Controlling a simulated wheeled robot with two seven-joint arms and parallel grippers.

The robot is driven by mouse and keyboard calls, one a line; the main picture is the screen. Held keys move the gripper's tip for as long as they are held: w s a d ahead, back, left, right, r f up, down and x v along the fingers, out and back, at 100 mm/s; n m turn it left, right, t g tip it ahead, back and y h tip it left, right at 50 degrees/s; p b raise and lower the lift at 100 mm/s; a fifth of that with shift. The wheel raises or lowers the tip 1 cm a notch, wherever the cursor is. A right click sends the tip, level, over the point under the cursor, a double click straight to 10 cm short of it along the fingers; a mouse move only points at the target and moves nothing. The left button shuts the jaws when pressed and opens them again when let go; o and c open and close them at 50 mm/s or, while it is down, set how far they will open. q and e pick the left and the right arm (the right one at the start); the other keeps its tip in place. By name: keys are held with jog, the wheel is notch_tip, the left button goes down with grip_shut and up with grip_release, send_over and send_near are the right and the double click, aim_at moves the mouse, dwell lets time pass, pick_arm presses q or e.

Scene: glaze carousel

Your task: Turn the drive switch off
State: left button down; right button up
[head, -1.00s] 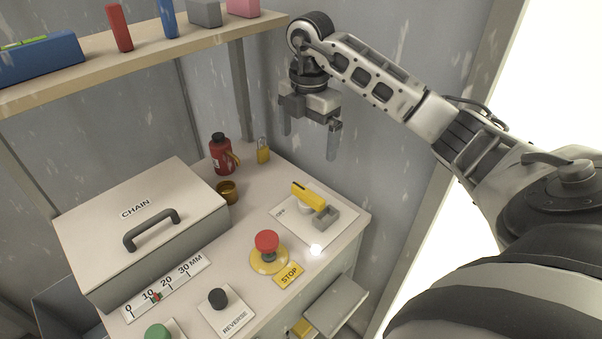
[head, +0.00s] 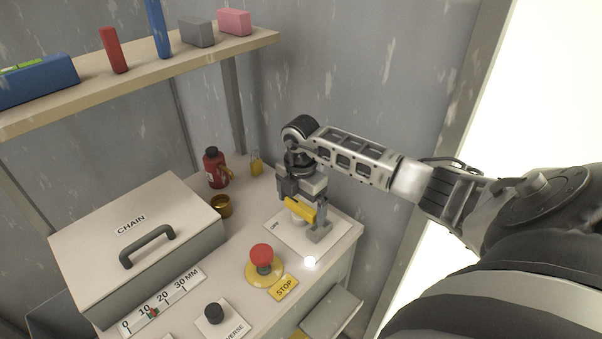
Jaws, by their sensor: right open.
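The drive switch is a yellow handle (head: 300,209) on a pale plate (head: 289,234) marked OFF at its left corner. A grey block (head: 319,233) sits at the handle's right end. My right gripper (head: 303,211) is open, pointing down over the switch. One finger is by the grey block; the other is mostly hidden behind the handle. I cannot tell whether the fingers touch the handle. My left gripper is not in view.
A red STOP button (head: 262,254) on a yellow base stands in front of the plate. A CHAIN box (head: 136,240) is at left. A brass cup (head: 221,206), red bottle (head: 216,168) and yellow padlock (head: 256,168) stand behind. A shelf (head: 130,78) hangs above. A glowing white spot (head: 310,261) lies near the plate.

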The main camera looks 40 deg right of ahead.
jog(key=shift+f, duration=0.1)
jog(key=c, duration=0.8)
